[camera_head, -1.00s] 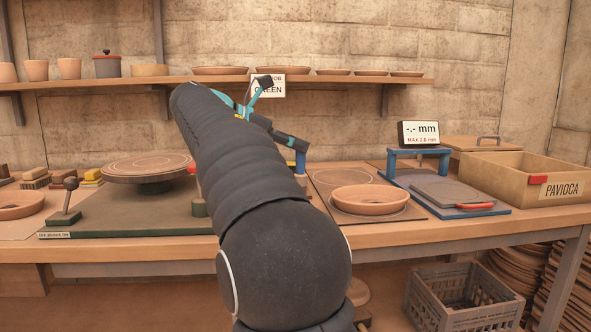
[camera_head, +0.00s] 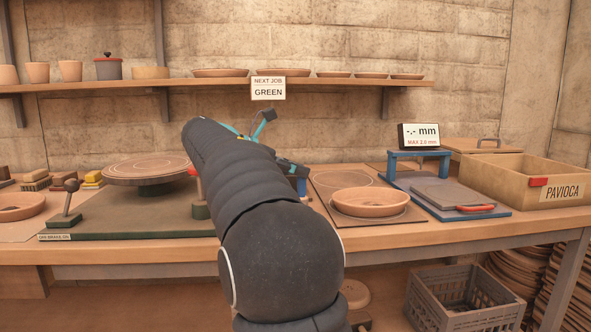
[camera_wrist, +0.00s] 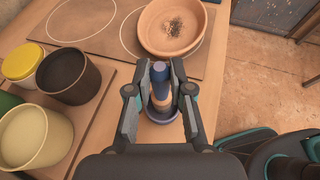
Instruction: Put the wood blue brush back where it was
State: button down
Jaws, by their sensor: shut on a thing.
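The wood and blue brush (camera_wrist: 160,90) is upright between the fingers of my gripper (camera_wrist: 160,70) in the wrist view, and the gripper is shut on it. A bluish round rim (camera_wrist: 163,116) shows below the brush. I cannot tell whether the brush's lower end is inside it or above it. In the head view my arm hides most of the gripper. A blue part of the brush (camera_head: 302,187) shows at the arm's right, low over the worktop, left of the terracotta bowl (camera_head: 370,201).
A black cup (camera_wrist: 68,77), a cream cup (camera_wrist: 35,137) and a yellow-lidded pot (camera_wrist: 22,62) stand left of my gripper in the wrist view. The bowl sits on a circle-marked board ahead. A turntable (camera_head: 146,168) and lever (camera_head: 68,200) are at left; a PAVIOCA crate (camera_head: 525,190) is at right.

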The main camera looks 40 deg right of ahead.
jog(key=c, duration=1)
grip_release()
jog(key=shift+f, duration=0.1)
jog(key=shift+c, duration=0.2)
jog(key=v, duration=1.2)
jog(key=s+a+f+m+t+y, duration=0.3)
jog(key=s+a+f+m+y, duration=0.1)
jog(key=s+f, duration=0.4)
jog(key=s+a+f+m+t+y, duration=0.2)
jog(key=s+a+f+m+y, duration=0.2)
jog(key=f, duration=0.8)
jog(key=s+a+f+m+t+y, duration=0.3)
jog(key=s+a+f+m+y, duration=0.2)
jog(key=s+a+f, duration=0.5)
jog(key=s+a+m, duration=0.1)
jog(key=s+m, duration=0.1)
jog(key=shift+s+a+f+t, duration=0.15)
jog(key=shift+s+a+t, duration=0.15)
jog(key=shift+s+a, duration=0.1)
